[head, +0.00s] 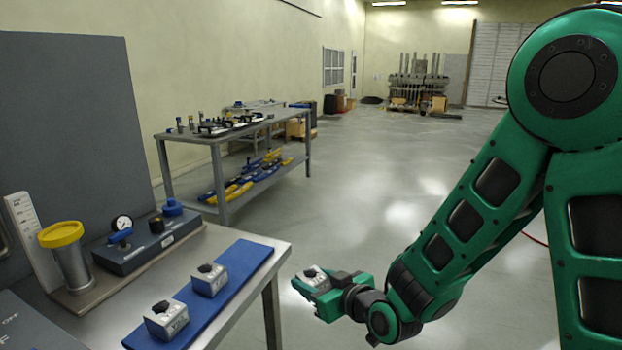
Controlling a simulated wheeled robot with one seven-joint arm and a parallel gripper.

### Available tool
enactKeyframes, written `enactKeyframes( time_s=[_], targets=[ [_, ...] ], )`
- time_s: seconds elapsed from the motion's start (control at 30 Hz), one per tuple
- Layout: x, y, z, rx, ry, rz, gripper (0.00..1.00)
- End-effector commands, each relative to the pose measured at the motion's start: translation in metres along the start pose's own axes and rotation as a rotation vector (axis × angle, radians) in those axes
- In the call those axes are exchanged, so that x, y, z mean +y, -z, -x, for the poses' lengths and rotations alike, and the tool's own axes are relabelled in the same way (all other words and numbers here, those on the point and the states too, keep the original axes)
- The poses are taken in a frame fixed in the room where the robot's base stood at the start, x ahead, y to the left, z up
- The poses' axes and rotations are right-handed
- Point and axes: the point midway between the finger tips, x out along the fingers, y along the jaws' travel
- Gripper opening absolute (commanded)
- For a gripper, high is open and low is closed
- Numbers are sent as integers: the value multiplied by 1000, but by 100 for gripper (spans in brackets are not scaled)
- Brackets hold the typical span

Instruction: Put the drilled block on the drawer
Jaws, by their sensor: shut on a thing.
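My gripper (322,288), green, is at the end of my arm in the lower middle of the head view. It is shut on a small light grey block (312,275) with a dark round feature on top, which looks like the drilled block. The block is held in the air just right of the workbench's edge, apart from the bench. Two similar grey blocks sit on a blue mat (244,257): one nearer (166,322) and one farther (209,281). I cannot make out a drawer in this view.
The metal workbench (222,240) carries a dark gauge box (150,250), a yellow-capped cylinder (72,265) and a white scale plate (30,235). A grey panel (70,110) stands behind it. A shelf table (225,145) with tools stands farther back. The floor to the right is open.

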Motion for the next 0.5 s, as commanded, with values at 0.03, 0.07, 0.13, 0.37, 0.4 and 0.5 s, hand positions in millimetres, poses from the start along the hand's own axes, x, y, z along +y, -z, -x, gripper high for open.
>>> enactKeyframes(
  time_s=[0.03, 0.07, 0.13, 0.37, 0.4, 0.5],
  targets=[
    [15, -8, 0, -2, -27, -12, 12],
    [23, -12, 0, -2, -41, -16, 12],
    [38, -19, 0, -1, -69, -26, 12],
    [60, -30, 1, -1, -108, -39, 12],
    [61, -31, 1, -1, -112, -40, 12],
    [66, -33, 1, -2, -120, -43, 12]
  ],
)
